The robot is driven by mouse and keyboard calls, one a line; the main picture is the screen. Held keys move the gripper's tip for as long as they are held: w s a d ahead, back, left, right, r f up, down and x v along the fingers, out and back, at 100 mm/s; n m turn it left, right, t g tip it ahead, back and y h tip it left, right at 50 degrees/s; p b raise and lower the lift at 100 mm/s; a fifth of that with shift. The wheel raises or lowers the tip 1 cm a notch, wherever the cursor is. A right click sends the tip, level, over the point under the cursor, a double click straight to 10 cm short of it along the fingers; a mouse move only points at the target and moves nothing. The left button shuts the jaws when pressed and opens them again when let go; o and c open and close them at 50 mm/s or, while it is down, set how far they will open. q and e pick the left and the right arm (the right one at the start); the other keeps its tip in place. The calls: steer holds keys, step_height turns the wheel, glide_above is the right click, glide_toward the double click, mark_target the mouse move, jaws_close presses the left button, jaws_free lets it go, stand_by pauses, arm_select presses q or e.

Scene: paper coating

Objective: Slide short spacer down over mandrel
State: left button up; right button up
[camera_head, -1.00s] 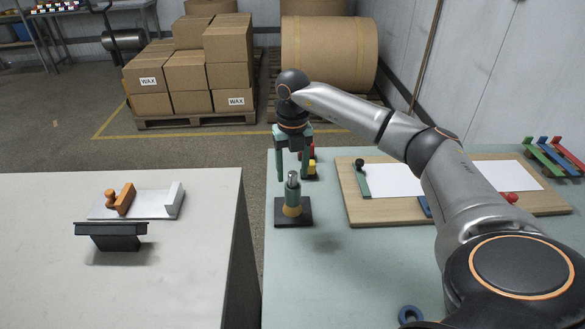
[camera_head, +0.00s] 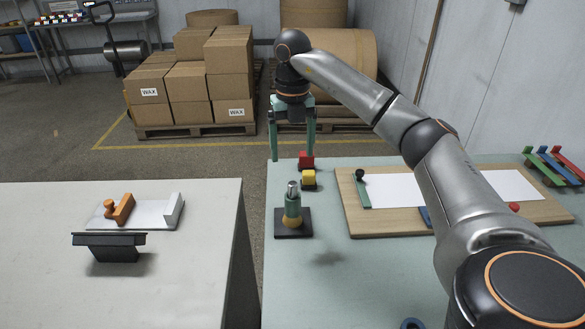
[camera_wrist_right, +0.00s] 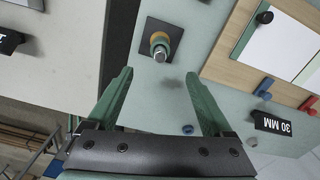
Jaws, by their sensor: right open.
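The mandrel (camera_head: 292,185) stands upright on a black square base (camera_head: 306,232), its metal tip showing at the top. A green sleeve, which looks like the short spacer (camera_head: 292,207), is around it, just above a tan-orange part (camera_head: 292,222). The mandrel tip (camera_wrist_right: 160,54) and the tan-orange part (camera_wrist_right: 159,37) also show in the right wrist view. My right gripper (camera_head: 292,157) is open and empty, its green fingers pointing down above and behind the mandrel tip, apart from it. My left gripper is not in view.
Red (camera_head: 306,160) and yellow (camera_head: 309,179) blocks stand behind the mandrel. A wooden board (camera_head: 400,222) with white paper lies to the right. A blue ring (camera_head: 412,323) lies at the front. The table left of the gap holds an orange-handled tool (camera_head: 120,210).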

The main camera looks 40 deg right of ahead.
steer(key=shift+r, duration=1.7)
steer(key=shift+f, duration=0.1)
